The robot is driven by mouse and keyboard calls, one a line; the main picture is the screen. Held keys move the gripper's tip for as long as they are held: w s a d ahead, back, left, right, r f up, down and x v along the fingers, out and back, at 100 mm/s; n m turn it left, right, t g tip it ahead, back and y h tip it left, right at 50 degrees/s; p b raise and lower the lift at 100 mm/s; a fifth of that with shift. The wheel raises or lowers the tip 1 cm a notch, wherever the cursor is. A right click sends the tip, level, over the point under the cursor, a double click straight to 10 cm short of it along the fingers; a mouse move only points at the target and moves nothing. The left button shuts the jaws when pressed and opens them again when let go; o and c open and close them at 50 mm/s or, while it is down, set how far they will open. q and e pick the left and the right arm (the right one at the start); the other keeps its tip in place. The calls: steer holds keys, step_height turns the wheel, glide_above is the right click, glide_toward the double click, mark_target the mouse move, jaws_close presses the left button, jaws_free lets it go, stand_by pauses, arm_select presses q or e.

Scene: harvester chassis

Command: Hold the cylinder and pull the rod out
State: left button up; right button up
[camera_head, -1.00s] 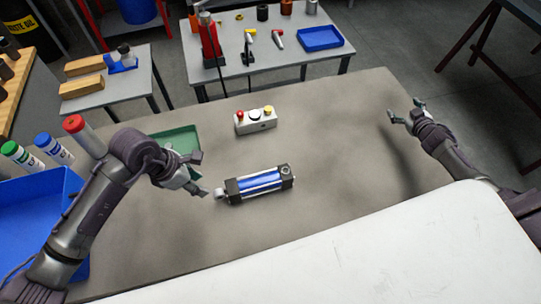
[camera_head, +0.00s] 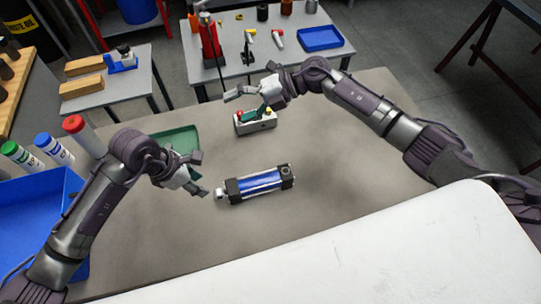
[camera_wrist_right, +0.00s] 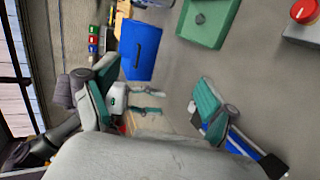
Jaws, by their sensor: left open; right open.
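The blue cylinder (camera_head: 260,184) with dark end caps lies on the grey table. A short silver rod end (camera_head: 220,194) sticks out at its left. My left gripper (camera_head: 203,176) is open and empty, just left of and above the rod end, apart from it. My right gripper (camera_head: 238,107) is open and empty above the button box, up and left of the cylinder. In the right wrist view, my right gripper's (camera_wrist_right: 152,100) teal-padded fingers are spread. Part of the cylinder (camera_wrist_right: 240,143) shows there behind one finger, and my left gripper (camera_wrist_right: 140,100) shows between the fingers.
The button box (camera_head: 256,127) is partly hidden by my right gripper. A green tray (camera_head: 180,138) lies behind my left gripper. A blue bin (camera_head: 35,205) and marker-like tubes stand at left. The table right of the cylinder is clear.

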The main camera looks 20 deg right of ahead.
steer(key=s+a+n+g+h, duration=0.4)
steer(key=s+a+n+h, duration=0.15)
steer(key=n, duration=0.35)
steer(key=n+t+h, duration=0.2)
steer(key=n+h, duration=0.9)
steer(key=h, duration=0.2)
glide_toward(288, 175)
steer(key=shift+y, duration=0.35)
steer(key=x, duration=0.8)
steer(key=w+x, duration=0.1)
steer(key=x, duration=0.4)
steer(key=shift+r, duration=0.1)
steer(key=shift+c, duration=0.3)
jaws_close()
steer(key=c, duration=0.5)
jaws_free()
steer(key=shift+c, duration=0.2)
jaws_close()
